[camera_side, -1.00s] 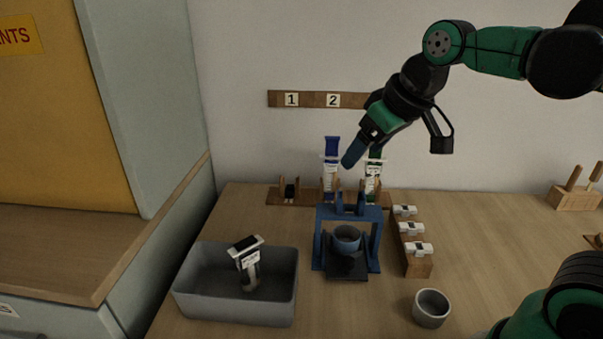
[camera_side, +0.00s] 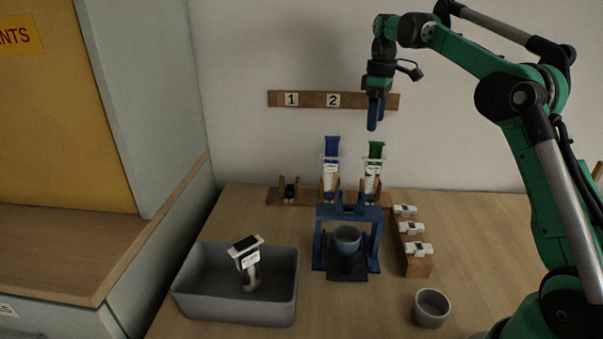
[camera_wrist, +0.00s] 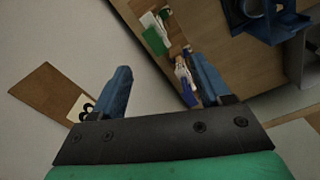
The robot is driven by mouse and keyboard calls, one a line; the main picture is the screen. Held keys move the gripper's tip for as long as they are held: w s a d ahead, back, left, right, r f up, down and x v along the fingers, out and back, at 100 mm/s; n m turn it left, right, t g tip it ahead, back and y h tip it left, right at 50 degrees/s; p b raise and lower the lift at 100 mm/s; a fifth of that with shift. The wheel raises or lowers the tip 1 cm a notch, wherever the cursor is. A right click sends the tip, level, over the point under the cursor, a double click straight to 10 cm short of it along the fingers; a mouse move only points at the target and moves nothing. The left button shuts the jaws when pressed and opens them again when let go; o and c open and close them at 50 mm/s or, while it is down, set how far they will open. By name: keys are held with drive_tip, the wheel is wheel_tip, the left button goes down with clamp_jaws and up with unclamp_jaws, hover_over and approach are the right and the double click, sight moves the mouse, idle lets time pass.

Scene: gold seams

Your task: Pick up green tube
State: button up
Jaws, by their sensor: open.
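The green tube (camera_side: 374,170) stands upright in the wooden rack (camera_side: 311,197) at the back of the table, to the right of the blue tube (camera_side: 331,160). My gripper (camera_side: 373,122) hangs above the green tube, fingers pointing down, open and empty, with a clear gap between them. In the wrist view the green tube (camera_wrist: 154,38) lies beyond the open fingers (camera_wrist: 163,90), near the top middle. The blue tube (camera_wrist: 185,90) shows closer to the right finger.
A grey bin (camera_side: 199,305) holds a white-labelled item (camera_side: 248,262). A grey cup (camera_side: 431,308) stands at front right.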

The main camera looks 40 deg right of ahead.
sight(371, 158)
wheel_tip(371, 158, down, 11)
drive_tip(key=shift+r, duration=0.15)
idle(0.4)
clamp_jaws()
